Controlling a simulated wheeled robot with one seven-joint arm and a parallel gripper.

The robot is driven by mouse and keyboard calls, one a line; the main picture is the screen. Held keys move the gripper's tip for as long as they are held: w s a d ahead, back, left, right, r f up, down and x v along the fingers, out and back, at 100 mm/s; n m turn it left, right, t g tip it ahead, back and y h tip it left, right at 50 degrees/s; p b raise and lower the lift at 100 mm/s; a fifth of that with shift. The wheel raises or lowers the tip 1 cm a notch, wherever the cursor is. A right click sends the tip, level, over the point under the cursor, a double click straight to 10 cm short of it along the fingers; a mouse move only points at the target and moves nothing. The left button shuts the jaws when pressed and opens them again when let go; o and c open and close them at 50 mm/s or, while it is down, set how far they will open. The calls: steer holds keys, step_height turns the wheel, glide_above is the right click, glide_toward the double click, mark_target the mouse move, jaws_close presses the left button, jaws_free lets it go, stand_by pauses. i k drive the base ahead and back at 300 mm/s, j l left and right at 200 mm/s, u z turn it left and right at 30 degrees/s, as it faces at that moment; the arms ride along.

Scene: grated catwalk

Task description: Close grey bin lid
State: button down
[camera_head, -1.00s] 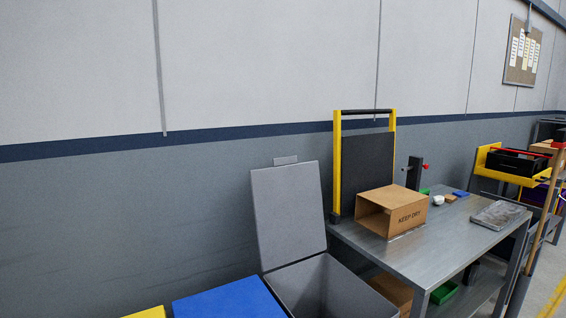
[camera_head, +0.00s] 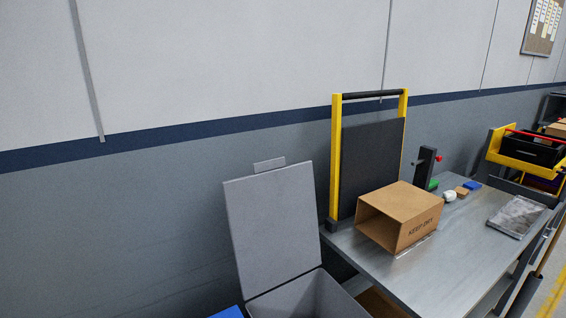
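The grey bin (camera_head: 312,299) stands at the bottom middle of the head view, left of the metal table, with its lower part cut off by the frame. Its grey lid (camera_head: 272,228) is open and stands nearly upright at the bin's back, leaning slightly toward the wall. A small grey tab (camera_head: 269,165) sticks up from the lid's top edge. The bin's opening is partly visible below the lid. My gripper is not in this view.
A metal table (camera_head: 459,242) right of the bin holds an open cardboard box (camera_head: 400,216), small items and a clear-wrapped packet (camera_head: 516,215). A yellow-framed dark panel (camera_head: 370,165) stands behind the box. A blue lid corner (camera_head: 229,313) shows left of the bin. The wall is close behind.

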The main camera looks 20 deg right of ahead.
mark_target(271, 211)
steer(key=i+l+u, duration=0.1)
steer(key=l, duration=0.3)
steer(key=i+l+u, duration=0.15)
steer(key=l, duration=0.25)
steer(key=i+l+u, duration=0.1)
steer(key=l, duration=0.3)
steer(key=i+l+u, duration=0.15)
steer(key=l, duration=0.3)
